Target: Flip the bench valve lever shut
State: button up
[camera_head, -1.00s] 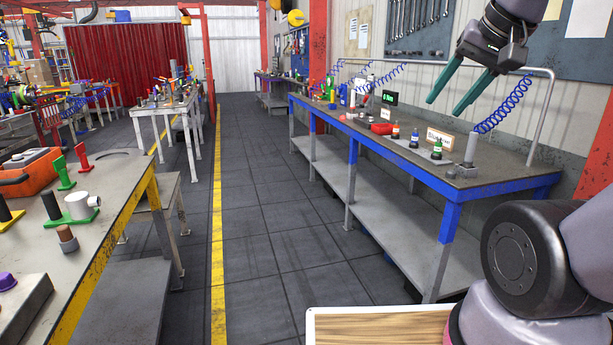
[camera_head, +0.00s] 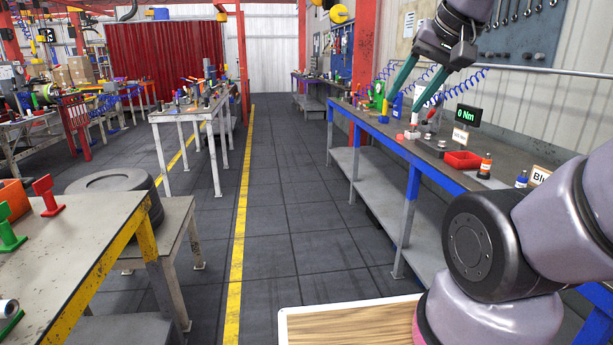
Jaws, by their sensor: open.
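My gripper (camera_head: 403,102) is open and empty, its two green fingers pointing down and left. In the picture it overlaps the far part of the blue-edged bench (camera_head: 440,177) on the right; I cannot tell its height above the bench. I cannot make out a valve lever for certain. A small grey item with a red part (camera_head: 430,117) stands on the bench just right of the fingertips, too small to identify.
A clear floor aisle (camera_head: 290,190) with a yellow line runs ahead. A yellow-edged bench (camera_head: 70,235) and a tyre (camera_head: 112,183) are at left.

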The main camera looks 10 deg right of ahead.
aim_at(432, 112)
jog(key=i+j+z, duration=0.2)
jog(key=i+z, duration=0.2)
jog(key=i, duration=0.2)
jog(key=i+j+z, duration=0.4)
jog(key=i, duration=0.15)
jog(key=i+j+z, duration=0.5)
jog(key=j, duration=0.3)
jog(key=i+j+z, duration=0.1)
jog(key=i+j, duration=0.3)
jog(key=i, duration=1.3)
